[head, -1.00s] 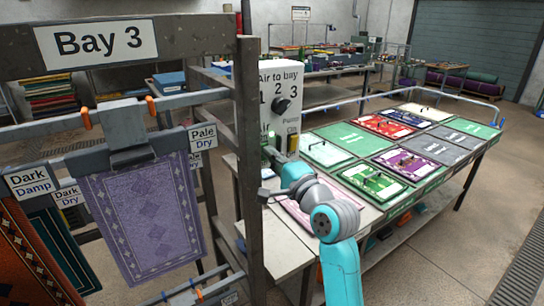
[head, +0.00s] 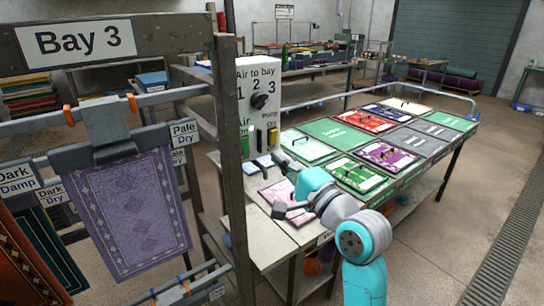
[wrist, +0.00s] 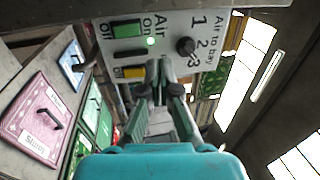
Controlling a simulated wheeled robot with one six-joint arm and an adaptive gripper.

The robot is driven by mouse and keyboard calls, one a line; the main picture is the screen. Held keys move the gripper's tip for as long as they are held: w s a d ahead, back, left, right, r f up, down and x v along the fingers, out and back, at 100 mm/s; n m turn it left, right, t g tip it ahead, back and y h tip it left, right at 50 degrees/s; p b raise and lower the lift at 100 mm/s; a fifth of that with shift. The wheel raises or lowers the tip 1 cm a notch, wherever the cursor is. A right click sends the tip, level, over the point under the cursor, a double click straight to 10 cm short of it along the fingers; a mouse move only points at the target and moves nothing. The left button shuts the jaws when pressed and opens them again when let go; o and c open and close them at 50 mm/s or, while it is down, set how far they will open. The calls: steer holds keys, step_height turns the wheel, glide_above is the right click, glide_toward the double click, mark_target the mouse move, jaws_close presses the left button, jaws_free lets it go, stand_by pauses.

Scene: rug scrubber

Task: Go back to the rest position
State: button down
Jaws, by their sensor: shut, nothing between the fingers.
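My gripper (wrist: 163,72) is shut and empty in the wrist view, its fingers pointing toward the control panel (wrist: 140,20) with a gap between. In the head view my teal and grey arm reaches in from the lower right over the near end of the bench (head: 230,168). The panel's white face (head: 243,78) has a dark knob (head: 259,101) beside the numbers 1, 2 and 3. In the wrist view a green switch (wrist: 126,30) is marked On and Off, with a lit green lamp (wrist: 151,41) beside it. A yellow switch (wrist: 129,72) is nearby.
The bench carries several coloured panels with handles, including a pink one (head: 275,196) beside my arm. The Bay 3 rack stands left, its post (head: 228,150) close to the panel. A purple rug (head: 130,213) hangs from it. Open floor (head: 450,230) lies to the right.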

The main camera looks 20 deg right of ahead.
steer(key=shift+s, duration=0.35)
stand_by(0.3)
steer(key=s+f+n+g+h, duration=0.1)
steer(key=s+f+h, duration=0.1)
steer(key=s+f, duration=0.55)
steer(key=s+a+f+n+h, duration=0.15)
steer(key=s+f, duration=0.25)
steer(key=f, duration=0.7)
steer(key=s+f+n+g+h, duration=0.1)
steer(key=s+f+n+h, duration=0.1)
steer(key=s+f, duration=0.55)
steer(key=s+f+n+g, duration=0.1)
steer(key=s+f+n, duration=0.1)
steer(key=s, duration=0.7)
steer(key=s+a+f+n, duration=0.1)
steer(key=s+f+n, duration=0.1)
steer(key=s+n, duration=0.3)
steer(key=s+f+n+g, duration=0.1)
steer(key=s+f+n, duration=0.1)
steer(key=s, duration=1.1)
steer(key=shift+s+a+f+n+g, duration=0.15)
steer(key=shift+a+f+n+g, duration=0.2)
steer(key=shift+n, duration=0.4)
